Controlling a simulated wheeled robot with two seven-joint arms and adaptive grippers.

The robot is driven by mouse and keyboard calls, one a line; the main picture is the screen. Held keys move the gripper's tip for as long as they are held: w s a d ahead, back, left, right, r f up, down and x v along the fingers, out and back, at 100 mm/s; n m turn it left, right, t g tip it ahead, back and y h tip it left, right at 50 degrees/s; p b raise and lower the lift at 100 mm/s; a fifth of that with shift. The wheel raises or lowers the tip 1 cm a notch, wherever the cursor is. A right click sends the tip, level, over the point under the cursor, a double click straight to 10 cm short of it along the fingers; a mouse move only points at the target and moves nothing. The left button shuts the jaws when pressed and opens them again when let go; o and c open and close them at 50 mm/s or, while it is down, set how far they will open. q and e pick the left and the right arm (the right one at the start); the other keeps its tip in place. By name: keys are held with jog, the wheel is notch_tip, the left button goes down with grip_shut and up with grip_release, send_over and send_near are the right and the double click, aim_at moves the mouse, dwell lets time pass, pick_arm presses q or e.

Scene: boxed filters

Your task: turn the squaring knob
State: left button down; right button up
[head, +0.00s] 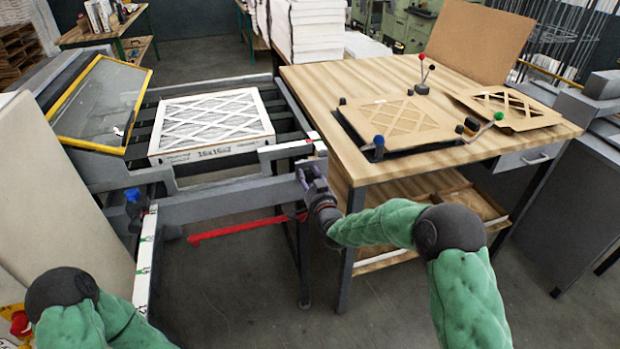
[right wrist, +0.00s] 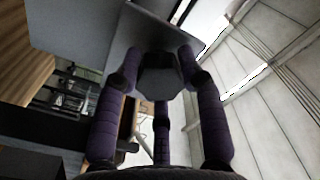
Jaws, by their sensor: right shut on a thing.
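My right gripper (head: 309,180) is at the front right corner of the grey machine frame (head: 230,205). In the right wrist view the purple fingers of this gripper (right wrist: 160,68) are shut around a dark, many-sided knob (right wrist: 160,80), with a third finger below it. A grey plate lies just beyond the knob. In the head view the fingers hide the knob. A boxed filter (head: 212,122) with a white lattice face lies flat on the machine bed. My left arm shows at the bottom left, but its gripper is outside the view.
A wooden table (head: 330,85) stands right of the machine, close to my right gripper, with a fixture (head: 390,125) and cardboard lattice pieces on it. A yellow-edged clear guard (head: 100,103) is at the left. A blue knob (head: 132,195) and a red bar (head: 240,228) are at the machine front.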

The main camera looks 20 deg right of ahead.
jog(key=shift+s+a+f, duration=0.1)
jog(key=shift+a+f, duration=0.15)
jog(key=shift+f, duration=0.15)
jog(key=o, duration=1.1)
jog(key=shift+o, duration=0.3)
jog(key=shift+r, duration=0.1)
jog(key=shift+d+r, duration=0.1)
jog(key=shift+s, duration=0.35)
jog(key=s, duration=1.1)
jog(key=shift+d, duration=0.15)
